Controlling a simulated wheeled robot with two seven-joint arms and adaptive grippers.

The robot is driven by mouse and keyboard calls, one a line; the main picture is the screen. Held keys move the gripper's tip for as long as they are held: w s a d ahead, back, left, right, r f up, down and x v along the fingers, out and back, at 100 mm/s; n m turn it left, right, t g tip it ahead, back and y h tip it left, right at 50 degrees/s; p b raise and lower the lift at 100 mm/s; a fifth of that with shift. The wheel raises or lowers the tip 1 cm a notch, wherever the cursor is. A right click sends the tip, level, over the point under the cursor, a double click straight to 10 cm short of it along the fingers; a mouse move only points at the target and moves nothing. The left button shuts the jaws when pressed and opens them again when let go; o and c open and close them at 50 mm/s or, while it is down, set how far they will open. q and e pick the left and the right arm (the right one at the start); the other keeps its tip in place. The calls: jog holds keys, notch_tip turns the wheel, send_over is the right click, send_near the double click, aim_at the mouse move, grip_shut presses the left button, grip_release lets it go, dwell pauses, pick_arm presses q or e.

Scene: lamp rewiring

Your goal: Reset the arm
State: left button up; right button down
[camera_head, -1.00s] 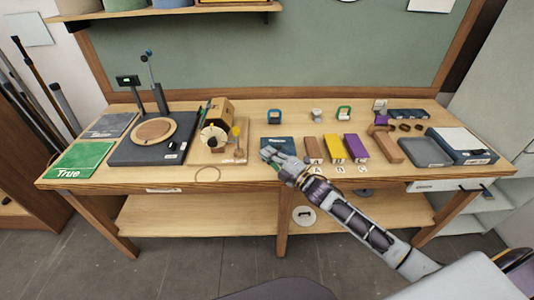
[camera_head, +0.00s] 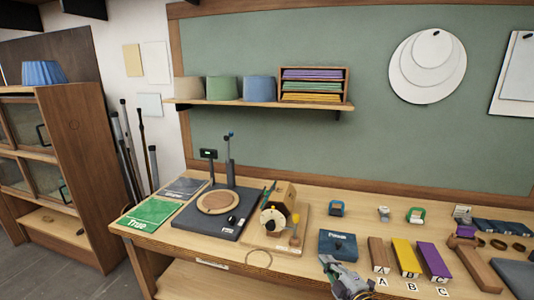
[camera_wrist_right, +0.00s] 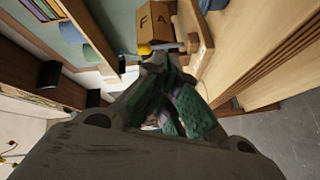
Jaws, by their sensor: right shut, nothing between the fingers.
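My right gripper (camera_head: 334,264) is at the front edge of the workbench, just below the dark blue pad (camera_head: 338,244) in the head view. Its fingers are closed together with nothing between them. In the wrist view the fingers (camera_wrist_right: 170,105) show greenish pads close together, and a wooden box with letters (camera_wrist_right: 171,27) stands beyond them. My right arm runs down out of the bottom of the head view. My left gripper is not in view.
The workbench (camera_head: 215,254) holds a dark base with a round wooden disc (camera_head: 214,201), a wooden spool device (camera_head: 276,210), a green card (camera_head: 148,215) and brown, yellow and purple blocks (camera_head: 405,257). A shelf (camera_head: 262,106) with lampshades hangs above. A cabinet (camera_head: 85,170) stands left.

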jog(key=s+d+f+m+g+h, duration=0.1)
jog(key=s+f+m+g+h, duration=0.2)
jog(key=s+f+m+g, duration=0.75)
jog(key=s+d+m+g+h, duration=0.1)
jog(key=s+m+g+h, duration=0.3)
jog(key=s, duration=1.4)
notch_tip(320, 180, down, 33)
jog(key=s+y, duration=0.2)
jog(key=s, duration=0.1)
jog(key=s+d+f, duration=0.2)
jog(key=s+f, duration=0.8)
jog(key=s, duration=0.1)
jog(key=s+d+f, duration=0.2)
jog(key=s+f, duration=0.8)
jog(key=shift+s+d+g+h, duration=0.15)
jog(key=shift+s+g+h, duration=0.15)
jog(key=shift+s+g, duration=0.15)
jog(key=shift+m, duration=0.25)
